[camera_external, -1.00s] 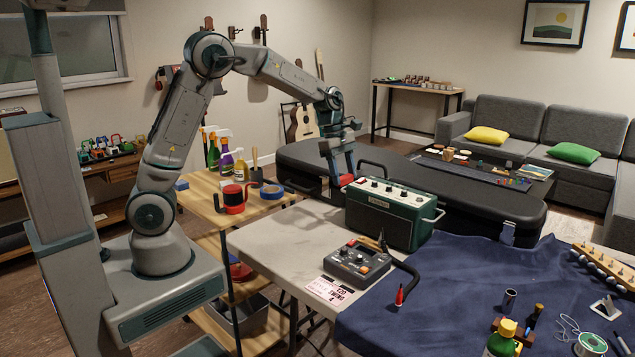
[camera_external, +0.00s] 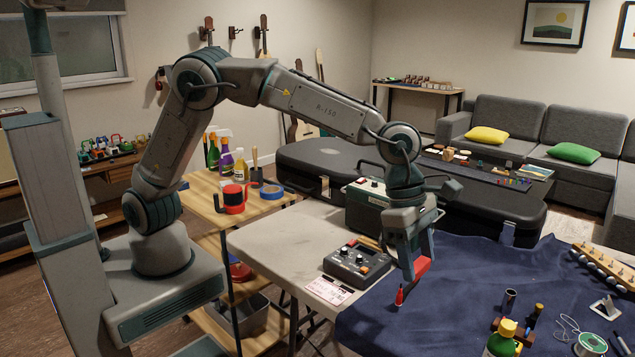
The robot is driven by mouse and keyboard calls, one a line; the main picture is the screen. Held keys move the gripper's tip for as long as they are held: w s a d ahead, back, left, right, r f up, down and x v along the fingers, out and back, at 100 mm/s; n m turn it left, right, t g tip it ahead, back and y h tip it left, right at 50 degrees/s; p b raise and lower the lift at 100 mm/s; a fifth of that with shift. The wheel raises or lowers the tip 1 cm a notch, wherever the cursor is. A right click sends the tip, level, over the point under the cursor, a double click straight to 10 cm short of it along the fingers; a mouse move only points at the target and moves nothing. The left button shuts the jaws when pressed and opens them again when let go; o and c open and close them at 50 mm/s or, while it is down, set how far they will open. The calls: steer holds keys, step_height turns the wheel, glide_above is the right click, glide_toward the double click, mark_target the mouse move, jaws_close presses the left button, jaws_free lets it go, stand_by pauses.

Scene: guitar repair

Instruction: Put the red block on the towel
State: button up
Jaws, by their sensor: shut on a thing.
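The red block (camera_external: 422,267) is between the fingers of my gripper (camera_external: 416,272), which is shut on it. The gripper points down over the left part of the dark blue towel (camera_external: 470,285), which is spread over the right side of the table. The block appears close above the cloth; I cannot tell whether it touches it. A small red-tipped bottle (camera_external: 399,296) stands on the towel just left of the gripper.
A grey pedal box (camera_external: 356,264) and a paper card (camera_external: 329,290) lie left of the towel. My arm partly hides a green amplifier (camera_external: 364,211). A yellow-green bottle (camera_external: 503,338), a dark cylinder (camera_external: 509,300) and a wire spool (camera_external: 590,345) are at the right. The towel's middle is clear.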

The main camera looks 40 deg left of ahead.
steer(key=s+d, duration=0.4)
steer(key=s, duration=0.3)
glide_above(439, 337)
steer(key=a, duration=0.1)
step_height(439, 337, down, 13)
steer(key=shift+a, duration=0.1)
steer(key=shift+f, duration=1.95)
steer(key=shift+f, duration=0.15)
steer(key=o, duration=1)
steer(key=shift+c, duration=0.2)
